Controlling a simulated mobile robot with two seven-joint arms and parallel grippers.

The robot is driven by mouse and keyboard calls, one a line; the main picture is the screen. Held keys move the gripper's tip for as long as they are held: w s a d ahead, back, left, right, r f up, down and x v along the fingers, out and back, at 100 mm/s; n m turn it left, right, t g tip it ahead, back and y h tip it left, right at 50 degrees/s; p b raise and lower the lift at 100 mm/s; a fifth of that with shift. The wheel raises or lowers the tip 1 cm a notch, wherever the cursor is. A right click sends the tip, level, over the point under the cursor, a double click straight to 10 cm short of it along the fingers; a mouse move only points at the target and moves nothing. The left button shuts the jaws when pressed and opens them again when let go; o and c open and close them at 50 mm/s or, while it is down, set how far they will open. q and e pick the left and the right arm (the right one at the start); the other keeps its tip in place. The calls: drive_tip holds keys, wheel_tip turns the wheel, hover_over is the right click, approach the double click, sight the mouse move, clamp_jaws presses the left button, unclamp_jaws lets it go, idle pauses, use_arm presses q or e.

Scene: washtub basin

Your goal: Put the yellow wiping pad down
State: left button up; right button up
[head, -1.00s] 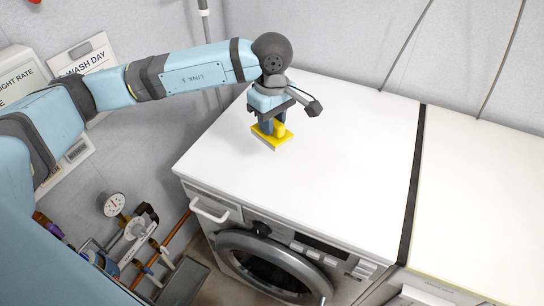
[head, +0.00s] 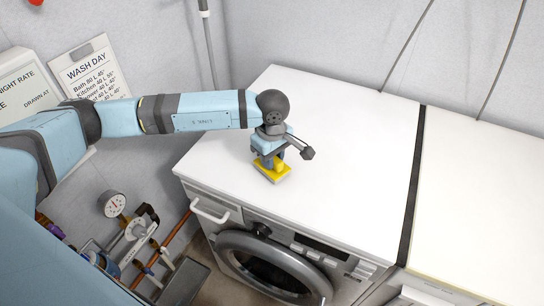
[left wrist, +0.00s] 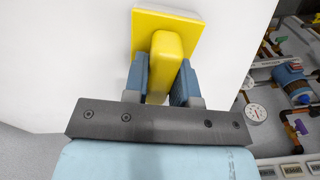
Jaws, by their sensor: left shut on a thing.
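The yellow wiping pad (head: 272,174) is on or just above the white top of the washing machine (head: 330,140), near its front left part. I cannot tell whether its underside touches the top. It has a flat square base and a raised yellow grip block. My left gripper (head: 270,160) points down at it. In the left wrist view the two blue fingers (left wrist: 166,80) are closed on the sides of the grip block, with the pad's base (left wrist: 190,22) beyond them. My right gripper is not in either view.
The white top is clear around the pad. A dark gap (head: 412,190) separates it from a cream surface (head: 480,210) at right. A pressure gauge (head: 112,204) and pipes are at lower left. A "Wash Day" sign (head: 90,70) hangs on the wall.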

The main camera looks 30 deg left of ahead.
use_arm(q)
drive_tip(key=shift+f, duration=0.1)
drive_tip(key=o, duration=0.4)
drive_tip(key=shift+f, duration=0.1)
drive_tip(key=o, duration=0.4)
drive_tip(key=shift+o, duration=0.2)
wheel_tip(320, 180, up, 12)
drive_tip(key=shift+r+b, duration=0.25)
drive_tip(key=shift+b, duration=0.1)
